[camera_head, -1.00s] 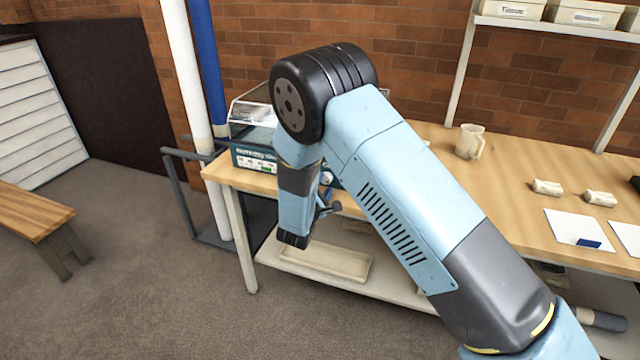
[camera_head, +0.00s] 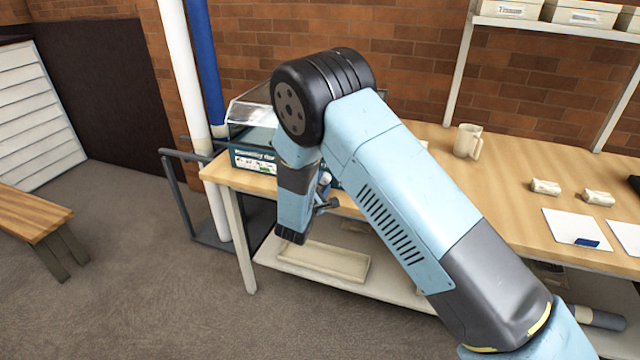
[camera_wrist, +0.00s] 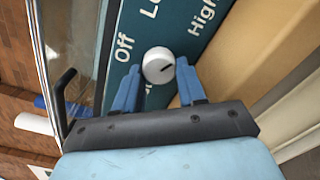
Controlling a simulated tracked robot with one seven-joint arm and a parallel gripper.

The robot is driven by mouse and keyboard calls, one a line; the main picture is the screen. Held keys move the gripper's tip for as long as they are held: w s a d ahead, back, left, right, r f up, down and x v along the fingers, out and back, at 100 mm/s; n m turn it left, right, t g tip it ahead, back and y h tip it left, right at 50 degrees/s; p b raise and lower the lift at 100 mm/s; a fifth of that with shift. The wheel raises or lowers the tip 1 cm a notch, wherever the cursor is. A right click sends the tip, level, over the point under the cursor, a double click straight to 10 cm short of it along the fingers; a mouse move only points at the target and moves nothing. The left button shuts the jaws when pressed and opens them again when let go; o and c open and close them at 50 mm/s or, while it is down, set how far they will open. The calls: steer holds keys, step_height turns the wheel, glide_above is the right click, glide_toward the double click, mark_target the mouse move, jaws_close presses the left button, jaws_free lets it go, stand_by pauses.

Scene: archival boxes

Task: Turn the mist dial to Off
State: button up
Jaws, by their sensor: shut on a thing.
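The mist dial (camera_wrist: 158,64) is a small round white knob on a dark teal panel (camera_wrist: 170,25) in the wrist view. A short dark mark on it points right and slightly up, away from the word Off at its upper left. A label starting "Lo" is above and High is at the upper right. Lettering below the dial is partly hidden. My gripper (camera_wrist: 157,86) is shut on the dial, one blue finger on each side. In the head view my arm hides most of the teal unit (camera_head: 253,160) and the dial.
The unit has a clear cover (camera_head: 250,108) and stands on the wooden bench's left end (camera_head: 500,165). A white pipe and a blue pipe rise left of the bench. A tray lies on the lower shelf.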

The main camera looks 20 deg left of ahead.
steer(key=shift+s+d+n, duration=0.1)
steer(key=shift+d+n, duration=0.1)
steer(key=shift+n, duration=0.1)
steer(key=shift+d+r+n, duration=0.1)
steer(key=shift+n, duration=0.6)
steer(key=n, duration=0.9)
steer(key=shift+r+n, duration=0.15)
steer(key=shift+n, duration=0.25)
steer(key=n, duration=0.6)
steer(key=shift+a+r, duration=0.1)
steer(key=shift+a, duration=0.1)
steer(key=n, duration=0.6)
steer(key=shift+a, duration=0.25)
